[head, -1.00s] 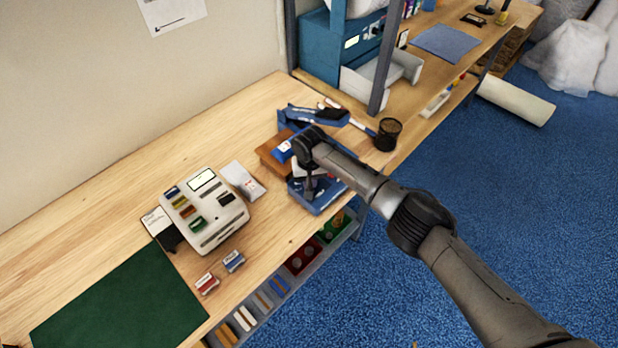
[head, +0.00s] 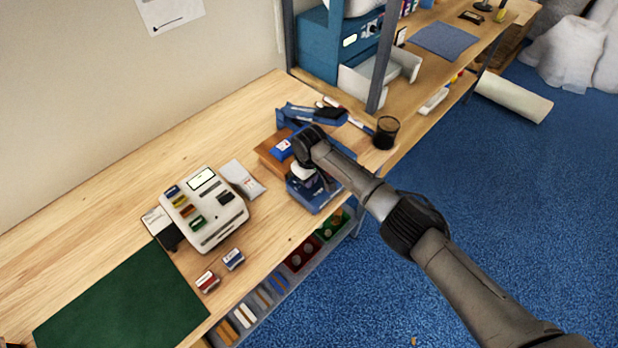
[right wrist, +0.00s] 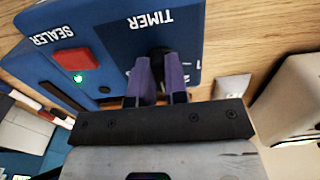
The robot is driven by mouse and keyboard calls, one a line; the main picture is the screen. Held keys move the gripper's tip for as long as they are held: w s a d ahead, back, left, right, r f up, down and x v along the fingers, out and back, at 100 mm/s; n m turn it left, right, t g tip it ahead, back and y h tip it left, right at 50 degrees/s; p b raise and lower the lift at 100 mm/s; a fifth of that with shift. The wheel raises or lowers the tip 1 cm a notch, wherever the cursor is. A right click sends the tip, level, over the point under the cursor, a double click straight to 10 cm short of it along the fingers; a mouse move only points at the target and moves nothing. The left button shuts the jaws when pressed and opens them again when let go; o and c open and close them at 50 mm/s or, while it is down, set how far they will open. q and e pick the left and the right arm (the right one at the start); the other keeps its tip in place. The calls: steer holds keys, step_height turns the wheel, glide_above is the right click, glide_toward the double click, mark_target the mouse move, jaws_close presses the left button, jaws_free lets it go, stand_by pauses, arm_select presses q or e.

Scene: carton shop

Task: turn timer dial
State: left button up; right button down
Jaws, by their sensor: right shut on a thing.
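The blue timer box (head: 318,197) stands at the front edge of the wooden bench, below my right wrist in the head view. In the right wrist view it is a blue panel (right wrist: 115,35) lettered TIMER and SEALER, upside down, with a red button (right wrist: 75,59) by SEALER. The black timer dial (right wrist: 161,53) sits by the TIMER lettering, partly hidden by the fingers. My right gripper (right wrist: 158,80) has its purple fingers on both sides of the dial, shut on it. In the head view the right gripper (head: 312,182) is partly hidden by its own wrist. My left gripper is not in view.
A white label machine (head: 204,212) stands left of the timer box, with a white packet (head: 243,179) between. A black mesh cup (head: 386,133) and a blue tape dispenser (head: 297,116) are behind. A green mat (head: 120,300) lies at left.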

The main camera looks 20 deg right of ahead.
stand_by(0.4)
steer(key=c, duration=1.1)
jaws_free()
steer(key=shift+c, duration=0.2)
step_height(320, 180, up, 14)
steer(key=b, duration=0.1)
steer(key=shift+w, duration=0.1)
